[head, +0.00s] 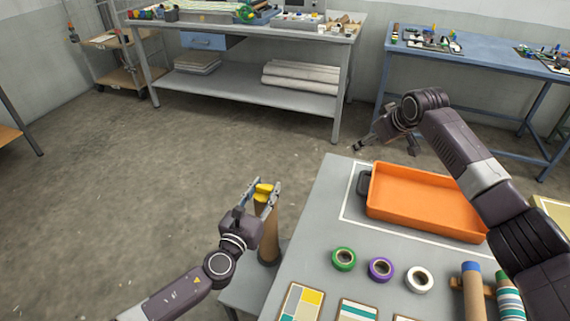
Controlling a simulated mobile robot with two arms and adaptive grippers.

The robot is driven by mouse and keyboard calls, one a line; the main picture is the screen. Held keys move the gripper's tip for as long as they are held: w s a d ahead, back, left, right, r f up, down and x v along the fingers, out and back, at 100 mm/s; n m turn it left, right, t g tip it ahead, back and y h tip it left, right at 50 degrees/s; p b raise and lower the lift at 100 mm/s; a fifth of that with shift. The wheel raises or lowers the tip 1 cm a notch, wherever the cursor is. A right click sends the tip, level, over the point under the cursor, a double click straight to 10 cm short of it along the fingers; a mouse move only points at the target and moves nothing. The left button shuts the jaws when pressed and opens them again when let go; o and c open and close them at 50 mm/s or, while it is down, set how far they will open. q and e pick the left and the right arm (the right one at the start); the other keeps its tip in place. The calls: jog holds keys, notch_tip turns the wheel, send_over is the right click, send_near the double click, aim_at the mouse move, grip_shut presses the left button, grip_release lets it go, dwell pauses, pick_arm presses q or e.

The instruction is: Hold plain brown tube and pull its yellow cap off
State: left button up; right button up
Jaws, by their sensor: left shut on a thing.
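The plain brown tube (268,243) stands upright beside the left edge of the grey table. Its yellow cap (264,188) sits on its upper end. My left gripper (265,187) is shut on the tube near the top, with one finger on each side, close to the cap. Part of the tube is hidden behind the gripper. My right gripper (366,145) is in the air above the back of the table, well apart from the tube. It is small and dark, and its fingers look spread with nothing between them.
An orange tray (420,228) lies on the grey table (318,226). In front of it are green (343,259), purple (381,268) and white (419,279) tape rolls. Capped tubes (473,293) lie at the right front. Benches stand farther back, with open floor between.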

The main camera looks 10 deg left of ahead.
jog(key=s+a+n+g+y, duration=0.1)
jog(key=s+a+n+g, duration=0.1)
jog(key=s+a, duration=0.35)
jog(key=s+a+n+g+y, duration=0.1)
jog(key=s+a+n, duration=0.1)
jog(key=a, duration=0.6)
jog(key=n+g+y, duration=0.1)
jog(key=n+g, duration=0.2)
jog(key=n, duration=0.1)
send_near(265, 187)
jog(key=x, duration=1)
jog(key=shift+f, duration=0.3)
jog(key=shift+r, duration=0.1)
jog(key=c, duration=1.1)
